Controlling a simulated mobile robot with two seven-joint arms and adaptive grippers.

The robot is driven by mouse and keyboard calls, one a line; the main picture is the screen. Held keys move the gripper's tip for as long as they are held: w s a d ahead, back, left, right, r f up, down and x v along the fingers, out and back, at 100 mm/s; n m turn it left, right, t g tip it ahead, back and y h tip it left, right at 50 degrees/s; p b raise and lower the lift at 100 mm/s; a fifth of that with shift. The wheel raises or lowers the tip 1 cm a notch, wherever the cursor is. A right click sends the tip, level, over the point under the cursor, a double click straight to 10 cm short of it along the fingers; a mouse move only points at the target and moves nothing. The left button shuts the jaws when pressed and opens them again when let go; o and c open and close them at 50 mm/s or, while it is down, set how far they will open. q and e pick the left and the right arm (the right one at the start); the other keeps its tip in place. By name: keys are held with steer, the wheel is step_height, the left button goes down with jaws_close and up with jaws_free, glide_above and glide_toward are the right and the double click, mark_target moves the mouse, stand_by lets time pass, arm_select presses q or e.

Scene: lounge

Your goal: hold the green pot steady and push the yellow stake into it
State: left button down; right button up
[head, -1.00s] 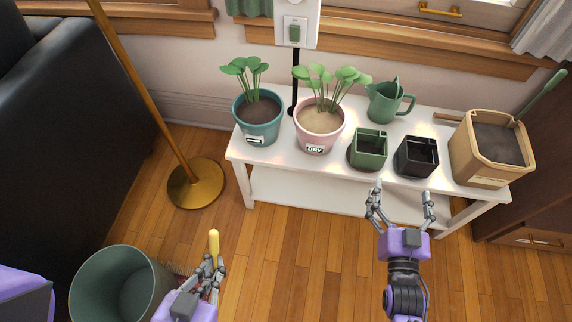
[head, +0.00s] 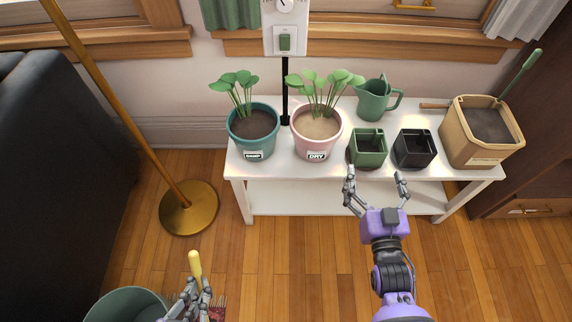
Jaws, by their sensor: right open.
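The small square green pot (head: 368,150) stands upright on the white bench, left of a square black pot. My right gripper (head: 375,178) is open and empty, its two fingers spread in front of the green pot and at the bench's front edge. Whether it touches the pot I cannot tell; a gap seems to show. The yellow stake (head: 195,264) points up from my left gripper (head: 193,292), which is shut on its lower part at the bottom left, well away from the bench. The stake's lower end is hidden by the fingers.
The white bench (head: 276,172) also holds a teal potted plant (head: 252,135), a pink potted plant (head: 317,137), a green watering can (head: 375,100), the black pot (head: 414,150) and a tan planter (head: 482,142). A brass lamp base (head: 189,208) and a green bin (head: 128,303) stand on the floor.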

mark_target(365, 135)
steer(key=w+b, duration=0.2)
steer(key=w, duration=0.7)
steer(key=shift+w+a, duration=0.15)
steer(key=shift+w, duration=0.2)
steer(key=c, duration=1.2)
steer(key=shift+c, duration=0.2)
